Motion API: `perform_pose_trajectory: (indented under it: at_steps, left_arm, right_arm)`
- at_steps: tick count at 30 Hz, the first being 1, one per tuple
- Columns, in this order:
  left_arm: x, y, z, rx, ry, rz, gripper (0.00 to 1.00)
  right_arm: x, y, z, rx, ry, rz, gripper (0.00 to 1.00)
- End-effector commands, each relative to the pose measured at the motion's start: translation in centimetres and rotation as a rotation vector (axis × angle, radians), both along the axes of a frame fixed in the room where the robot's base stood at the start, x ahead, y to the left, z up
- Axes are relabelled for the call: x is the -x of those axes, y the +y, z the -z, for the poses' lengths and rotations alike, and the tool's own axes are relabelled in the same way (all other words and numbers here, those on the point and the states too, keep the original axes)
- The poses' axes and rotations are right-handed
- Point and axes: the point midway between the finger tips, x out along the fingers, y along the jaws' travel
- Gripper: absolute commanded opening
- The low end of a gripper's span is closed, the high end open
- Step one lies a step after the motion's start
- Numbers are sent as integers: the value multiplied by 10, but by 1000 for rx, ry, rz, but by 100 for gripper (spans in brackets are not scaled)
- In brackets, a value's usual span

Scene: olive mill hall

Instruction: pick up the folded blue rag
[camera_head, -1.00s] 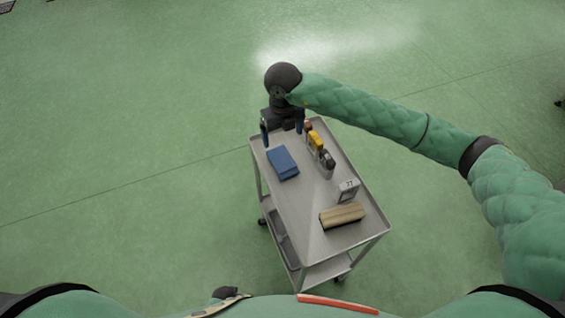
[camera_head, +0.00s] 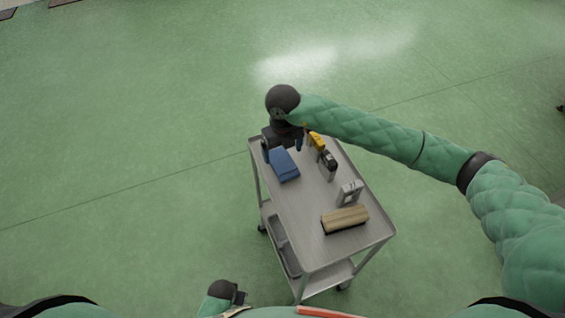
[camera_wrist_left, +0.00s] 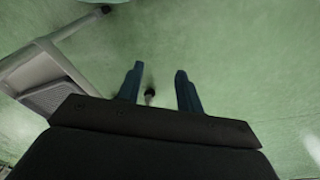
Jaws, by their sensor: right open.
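The folded blue rag (camera_head: 285,168) lies on the left side of the grey cart's top (camera_head: 300,197), toward its far end. My right gripper (camera_head: 282,154) is open and points down at the far end of the rag. One finger is at the rag's left and the other at its right. I cannot tell whether the fingers touch the rag. My left gripper shows at the bottom of the head view (camera_head: 239,296), off the cart. In the left wrist view (camera_wrist_left: 160,72) its two fingers are apart with nothing between them.
On the cart's right side stand a yellow container (camera_head: 316,140), a dark bottle (camera_head: 328,164) and a grey box-like device (camera_head: 350,192). A wooden brush (camera_head: 345,217) lies at the near end. The lower shelf (camera_head: 325,278) holds a grey bin (camera_head: 284,250). Green floor around is clear.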

Motion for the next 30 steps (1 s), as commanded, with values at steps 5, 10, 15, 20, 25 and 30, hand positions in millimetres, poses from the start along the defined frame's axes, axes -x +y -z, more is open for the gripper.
perform_pose_trajectory:
  at_steps: [5,10,15,20,25,30]
  left_arm:
    - [1,3,14,-4,-6,2,36]
    - [5,9,38,-12,-18,5,36]
    - [8,14,60,-18,-32,8,36]
    - [12,18,73,-22,-39,10,36]
    - [12,19,77,-22,-44,11,36]
    - [12,19,77,-22,-44,11,36]
  right_arm:
    - [0,0,7,1,2,1,87]
    - [-2,0,20,1,3,1,87]
    - [-2,0,36,1,3,2,87]
    - [-3,1,48,1,0,0,87]
    - [-3,1,53,1,0,0,87]
    - [-3,1,53,1,0,0,83]
